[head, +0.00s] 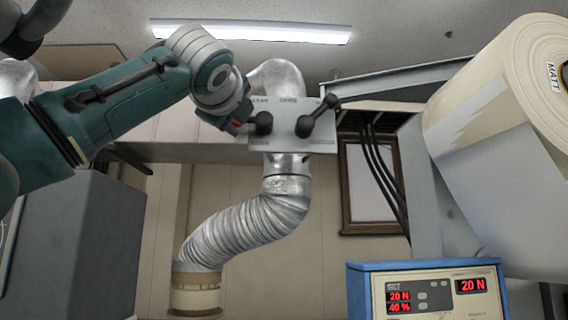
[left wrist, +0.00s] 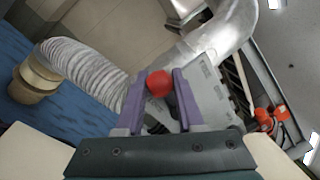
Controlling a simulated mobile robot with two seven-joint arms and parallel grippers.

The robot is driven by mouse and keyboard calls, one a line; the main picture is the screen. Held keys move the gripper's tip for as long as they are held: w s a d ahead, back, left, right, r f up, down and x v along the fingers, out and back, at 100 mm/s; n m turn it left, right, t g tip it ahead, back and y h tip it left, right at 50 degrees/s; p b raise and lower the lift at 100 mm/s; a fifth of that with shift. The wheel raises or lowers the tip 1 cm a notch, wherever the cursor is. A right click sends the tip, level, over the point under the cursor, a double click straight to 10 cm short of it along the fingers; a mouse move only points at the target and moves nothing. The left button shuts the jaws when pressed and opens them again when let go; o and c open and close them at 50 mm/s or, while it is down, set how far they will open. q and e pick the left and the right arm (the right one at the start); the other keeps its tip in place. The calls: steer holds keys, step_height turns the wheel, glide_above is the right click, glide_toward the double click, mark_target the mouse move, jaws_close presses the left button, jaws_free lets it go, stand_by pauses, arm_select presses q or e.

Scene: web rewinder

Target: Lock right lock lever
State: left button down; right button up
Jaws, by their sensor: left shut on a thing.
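A grey metal plate (head: 292,138) carries two levers with ball knobs, dark in the head view. The left-hand lever (head: 263,123) shows its knob towards me. The right-hand lever (head: 318,115) is tilted, its upper knob up and to the right. My left gripper (head: 242,127) is at the left-hand lever, its fingers largely hidden by my wrist. In the left wrist view its purple fingers (left wrist: 160,88) are shut on a red ball knob (left wrist: 158,84). A second lever with red knobs (left wrist: 268,116) stands apart to the right. My right gripper is not in view.
A silver flexible duct (head: 250,222) runs below and behind the plate. A large paper roll (head: 500,110) hangs at the right, above a blue control box (head: 425,265). A grey metal arm (head: 400,80) extends right of the plate. Dark cables (head: 385,175) hang near a framed window.

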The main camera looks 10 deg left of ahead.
arm_select(q)
steer(key=shift+a+f+n+y+b, duration=0.1)
steer(key=shift+f+n+y+b, duration=0.35)
steer(key=shift+n, duration=0.75)
steer(key=c, duration=0.5)
jaws_free()
